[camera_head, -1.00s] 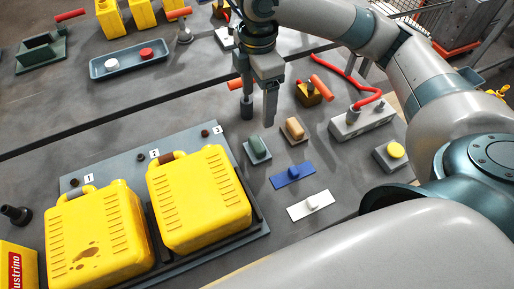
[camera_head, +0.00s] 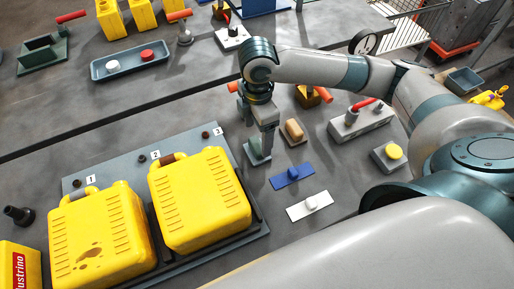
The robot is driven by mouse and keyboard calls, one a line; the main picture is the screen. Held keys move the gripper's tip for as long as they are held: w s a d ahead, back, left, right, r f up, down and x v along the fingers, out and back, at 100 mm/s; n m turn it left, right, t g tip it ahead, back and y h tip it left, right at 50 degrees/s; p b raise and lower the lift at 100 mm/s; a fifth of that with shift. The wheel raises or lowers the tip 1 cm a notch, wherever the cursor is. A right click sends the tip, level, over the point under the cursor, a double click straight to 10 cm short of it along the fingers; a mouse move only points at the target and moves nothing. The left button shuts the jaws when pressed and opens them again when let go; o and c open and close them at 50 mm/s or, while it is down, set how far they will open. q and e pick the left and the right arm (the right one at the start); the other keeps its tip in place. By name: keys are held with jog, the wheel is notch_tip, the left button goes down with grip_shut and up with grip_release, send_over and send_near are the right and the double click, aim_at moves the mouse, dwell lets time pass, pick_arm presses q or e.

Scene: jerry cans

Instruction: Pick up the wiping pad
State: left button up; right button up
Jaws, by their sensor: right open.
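My right gripper (camera_head: 257,138) is open and points down over the small grey tray (camera_head: 251,158) beside crate place 3. Its fingers cover most of the green pad in that tray, and I cannot tell whether they touch it. A tan pad (camera_head: 294,130) sits on its own small tray just to the right. A blue plate with a knob (camera_head: 292,176) and a white plate with a knob (camera_head: 310,205) lie below. Which of these is the wiping pad is not marked. My left gripper is out of view.
Two yellow jerry cans (camera_head: 98,240) (camera_head: 200,200) stand in the numbered tray (camera_head: 118,168) to the left. A grey box with a red lever (camera_head: 360,121) and a yellow-button box (camera_head: 391,155) stand to the right. A blue-grey tray (camera_head: 128,63) lies at the back.

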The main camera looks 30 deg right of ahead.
aim_at(257, 145)
dwell(0.3)
jog(key=shift+w+d+f+p, duration=0.1)
jog(key=shift+f+p, duration=0.1)
jog(key=shift+f, duration=0.7)
jog(key=shift+w+a+f+p, duration=0.1)
jog(key=shift+f+p, duration=0.15)
jog(key=shift+f, duration=0.6)
jog(key=shift+w+d+f+p, duration=0.1)
jog(key=shift+f+p, duration=0.1)
jog(key=shift+f, duration=0.7)
jog(key=c, duration=1.2)
